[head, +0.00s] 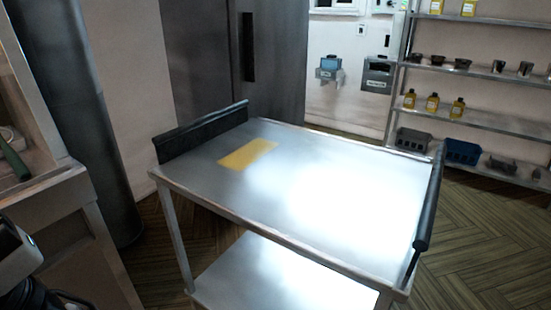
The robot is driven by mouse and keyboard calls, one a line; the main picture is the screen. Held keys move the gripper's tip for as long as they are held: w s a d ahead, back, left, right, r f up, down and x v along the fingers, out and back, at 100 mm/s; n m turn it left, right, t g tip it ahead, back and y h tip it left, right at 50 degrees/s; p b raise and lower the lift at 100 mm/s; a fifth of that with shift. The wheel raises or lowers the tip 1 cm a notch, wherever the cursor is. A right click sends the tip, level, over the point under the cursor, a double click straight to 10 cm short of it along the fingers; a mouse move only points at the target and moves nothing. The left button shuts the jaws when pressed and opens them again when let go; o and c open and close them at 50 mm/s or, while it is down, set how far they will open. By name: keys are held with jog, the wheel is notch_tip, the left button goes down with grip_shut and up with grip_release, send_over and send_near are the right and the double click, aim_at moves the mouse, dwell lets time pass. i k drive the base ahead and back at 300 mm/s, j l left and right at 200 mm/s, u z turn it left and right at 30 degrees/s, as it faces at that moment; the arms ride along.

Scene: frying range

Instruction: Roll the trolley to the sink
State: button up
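The trolley (345,176) stands in the middle of the head view. It is a steel cart with a flat, shiny top and a lower shelf (270,275). A black bar handle (205,132) runs along its far left end and another black handle (431,205) along its right end. A yellow rectangle (247,154) lies flat on the top; I cannot tell if it is a label or a loose sheet. No sink shows. A grey and black part at the lower left edge appears to be my arm; my gripper's fingers do not show, and nothing is seen holding the trolley.
A counter (60,205) and a dark column (85,120) are close on the left. A tall steel cabinet (215,65) stands behind the trolley. A steel rack (480,120) with bottles, pots and bins stands at the back right. Wood floor (480,235) is open on the right.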

aim_at(332, 222)
jog(key=k+l+z, duration=0.15)
jog(key=z, duration=0.3)
jog(key=k+l+z, duration=0.1)
jog(key=z, duration=0.4)
jog(key=i+l, duration=0.1)
jog(key=i, duration=0.45)
